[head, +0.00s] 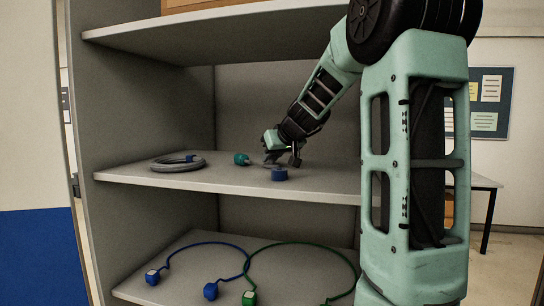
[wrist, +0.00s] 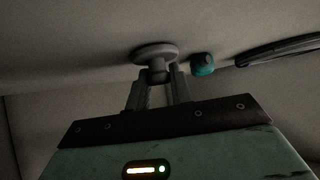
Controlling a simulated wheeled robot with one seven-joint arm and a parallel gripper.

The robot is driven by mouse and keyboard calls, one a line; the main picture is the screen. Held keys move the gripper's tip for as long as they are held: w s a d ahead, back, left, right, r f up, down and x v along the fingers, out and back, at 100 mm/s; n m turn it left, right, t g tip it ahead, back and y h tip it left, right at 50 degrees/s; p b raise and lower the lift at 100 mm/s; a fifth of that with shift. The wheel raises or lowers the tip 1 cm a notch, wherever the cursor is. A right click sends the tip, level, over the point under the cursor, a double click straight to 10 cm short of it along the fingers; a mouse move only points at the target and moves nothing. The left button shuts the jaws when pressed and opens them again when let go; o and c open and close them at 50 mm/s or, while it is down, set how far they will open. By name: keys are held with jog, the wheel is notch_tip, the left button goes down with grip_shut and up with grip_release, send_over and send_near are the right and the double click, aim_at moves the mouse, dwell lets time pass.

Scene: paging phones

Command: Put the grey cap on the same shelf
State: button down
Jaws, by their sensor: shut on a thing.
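The grey cap (wrist: 155,50), a round disc with a short stem, is between the fingertips of my gripper (wrist: 160,74) in the wrist view. My gripper is shut on its stem. In the head view my gripper (head: 282,157) is low over the middle shelf (head: 225,183), and the cap is mostly hidden by the fingers. I cannot tell whether the cap touches the shelf. A teal cap (head: 241,159) stands just left of my gripper; it also shows in the wrist view (wrist: 202,65). A blue cap (head: 279,174) stands in front of my gripper, near the shelf's front edge.
The lower shelf (head: 180,252) holds a blue cord (head: 205,243) and a green cord (head: 300,244) with plugs. The upper shelf (head: 215,30) is overhead.

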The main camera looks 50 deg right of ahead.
jog(key=shift+f, duration=0.15)
jog(key=c, duration=1.2)
grip_release()
jog(key=shift+c, duration=0.2)
jog(key=shift+r, duration=0.25)
jog(key=shift+s, duration=0.25)
jog(key=b+v, duration=0.2)
jog(key=v, duration=0.9)
jog(key=shift+r+b, duration=0.25)
jog(key=shift+b, duration=0.1)
jog(key=shift+s+a+f, duration=0.1)
jog(key=shift+s+a, duration=0.1)
